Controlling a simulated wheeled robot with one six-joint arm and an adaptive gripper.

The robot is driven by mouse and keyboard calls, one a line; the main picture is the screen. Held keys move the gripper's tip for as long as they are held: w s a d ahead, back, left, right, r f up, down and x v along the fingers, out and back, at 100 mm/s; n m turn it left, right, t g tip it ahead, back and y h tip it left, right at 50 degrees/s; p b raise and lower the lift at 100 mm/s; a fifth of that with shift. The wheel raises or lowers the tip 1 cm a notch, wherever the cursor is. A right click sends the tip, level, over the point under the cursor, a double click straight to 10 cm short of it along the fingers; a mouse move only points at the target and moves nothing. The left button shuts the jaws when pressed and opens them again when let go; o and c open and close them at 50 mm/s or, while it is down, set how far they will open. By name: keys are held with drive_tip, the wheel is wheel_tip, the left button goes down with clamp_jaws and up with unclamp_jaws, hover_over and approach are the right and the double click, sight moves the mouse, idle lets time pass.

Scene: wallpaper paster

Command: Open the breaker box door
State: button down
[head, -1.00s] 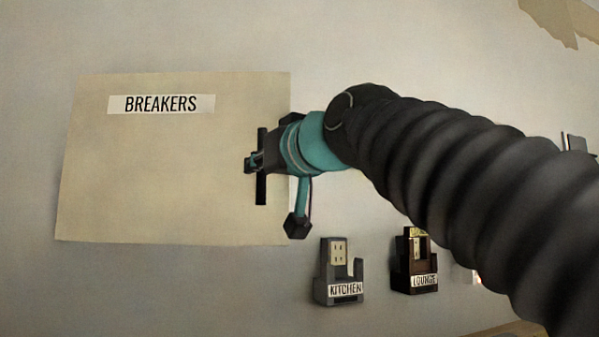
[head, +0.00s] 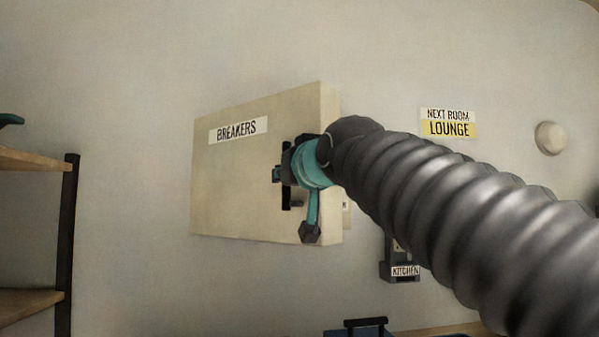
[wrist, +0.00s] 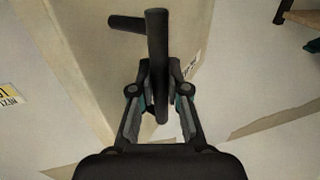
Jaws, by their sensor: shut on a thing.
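The breaker box (head: 225,185) is a pale beige box on the wall, with a BREAKERS label (head: 238,130) on its front door. I see its front and right side at an angle; I cannot tell whether the door stands ajar. A black bar handle (head: 287,200) is at the door's right edge. My gripper (head: 279,174) is shut on this handle. In the wrist view the handle (wrist: 158,45) runs between the two fingers of my gripper (wrist: 160,90), beside the beige door (wrist: 185,30). The inside of the box is hidden.
A KITCHEN switch unit (head: 402,262) is low on the wall, partly behind my arm. A NEXT ROOM LOUNGE sign (head: 448,123) and a round fitting (head: 550,138) are at right. A shelf (head: 67,240) stands at left. A blue case (head: 365,330) is below.

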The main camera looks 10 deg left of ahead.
drive_tip(key=c, duration=1.1)
unclamp_jaws()
drive_tip(key=shift+w+d, duration=0.1)
drive_tip(key=shift+c, duration=0.2)
drive_tip(key=v, duration=1.2)
